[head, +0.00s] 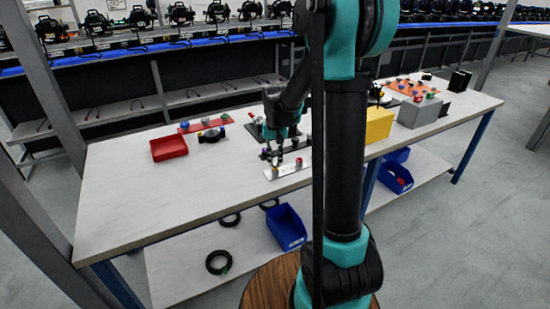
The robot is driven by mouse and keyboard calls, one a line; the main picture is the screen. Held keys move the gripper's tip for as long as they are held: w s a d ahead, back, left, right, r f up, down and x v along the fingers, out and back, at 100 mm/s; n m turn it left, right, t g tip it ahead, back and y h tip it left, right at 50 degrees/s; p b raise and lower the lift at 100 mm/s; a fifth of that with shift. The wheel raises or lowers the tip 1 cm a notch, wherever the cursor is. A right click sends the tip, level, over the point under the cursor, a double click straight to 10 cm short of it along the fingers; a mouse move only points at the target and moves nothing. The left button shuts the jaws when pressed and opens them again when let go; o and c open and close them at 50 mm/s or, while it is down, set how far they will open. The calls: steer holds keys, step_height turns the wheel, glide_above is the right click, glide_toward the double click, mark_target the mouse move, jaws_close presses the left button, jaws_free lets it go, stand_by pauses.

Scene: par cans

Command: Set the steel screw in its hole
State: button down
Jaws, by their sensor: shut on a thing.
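My gripper (273,157) is small in the head view, pointing down over the left part of a pale metal plate (287,171) on the workbench. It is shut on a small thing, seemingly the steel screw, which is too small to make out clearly. I cannot tell whether the screw touches the plate or is in a hole. A red-topped part (299,162) stands at the plate's right end. The holes are too small to see.
A dark strip with several small parts (292,146) lies just behind the plate. A red tray (169,147), a red strip (196,125) and a yellow block (379,124) stand on the workbench (150,200). Its left front is clear. A grey box (420,111) stands farther right.

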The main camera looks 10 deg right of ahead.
steer(key=shift+f, duration=0.1)
stand_by(0.7)
steer(key=c, duration=1.8)
jaws_free()
steer(key=o, duration=0.5)
steer(key=shift+o, duration=0.2)
step_height(320, 180, up, 12)
